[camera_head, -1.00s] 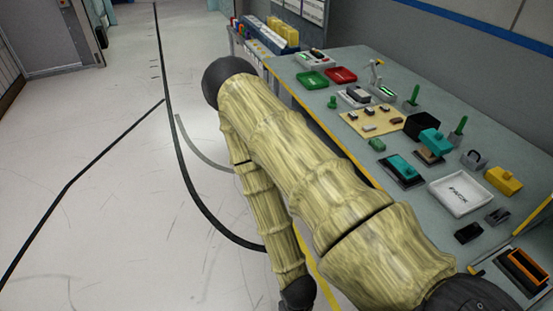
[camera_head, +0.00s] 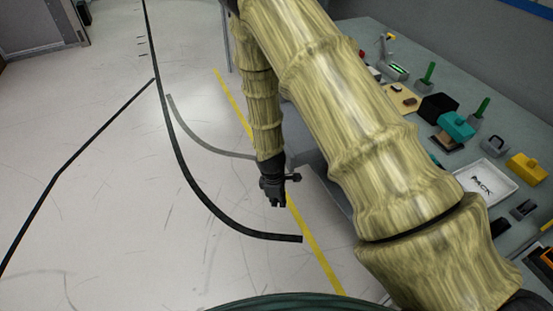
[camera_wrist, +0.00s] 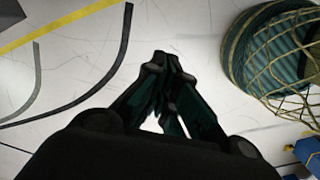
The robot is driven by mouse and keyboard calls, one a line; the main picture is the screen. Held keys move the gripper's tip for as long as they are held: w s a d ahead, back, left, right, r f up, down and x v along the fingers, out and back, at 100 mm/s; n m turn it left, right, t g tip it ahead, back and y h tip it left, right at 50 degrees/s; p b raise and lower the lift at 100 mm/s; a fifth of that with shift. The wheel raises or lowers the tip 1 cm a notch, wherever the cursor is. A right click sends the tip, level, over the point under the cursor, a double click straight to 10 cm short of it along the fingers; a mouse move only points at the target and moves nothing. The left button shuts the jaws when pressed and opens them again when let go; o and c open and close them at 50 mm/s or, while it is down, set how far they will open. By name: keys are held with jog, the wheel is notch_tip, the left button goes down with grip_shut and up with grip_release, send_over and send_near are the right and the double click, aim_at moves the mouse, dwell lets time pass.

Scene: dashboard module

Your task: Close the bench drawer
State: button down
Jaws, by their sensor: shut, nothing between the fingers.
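My gripper (camera_head: 276,203) hangs low over the floor, left of the bench (camera_head: 450,75), and points downward in the head view. In the wrist view my gripper (camera_wrist: 165,62) has its fingers together, with nothing between them and floor beyond. My arm crosses the head view and hides much of the bench front. A grey panel (camera_head: 322,185) shows below the bench edge, between my forearm and upper arm, to the right of my gripper. I cannot tell whether it is the drawer or how far the drawer is out.
The bench top holds a white tray (camera_head: 487,190), a yellow block (camera_head: 526,168), a teal block (camera_head: 458,125) and other small parts. A yellow floor line (camera_head: 320,262) runs beside the bench. The floor to the left is clear, with black curved lines on it.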

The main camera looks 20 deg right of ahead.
jog(key=w+r+n+h+b, duration=0.15)
jog(key=w+r+n, duration=0.55)
jog(key=w+r, duration=0.75)
jog(key=w+d+f+p, duration=0.1)
jog(key=d+f+p, duration=0.4)
jog(key=f, duration=0.4)
jog(key=shift+d+f, duration=0.3)
jog(key=shift+d, duration=0.1)
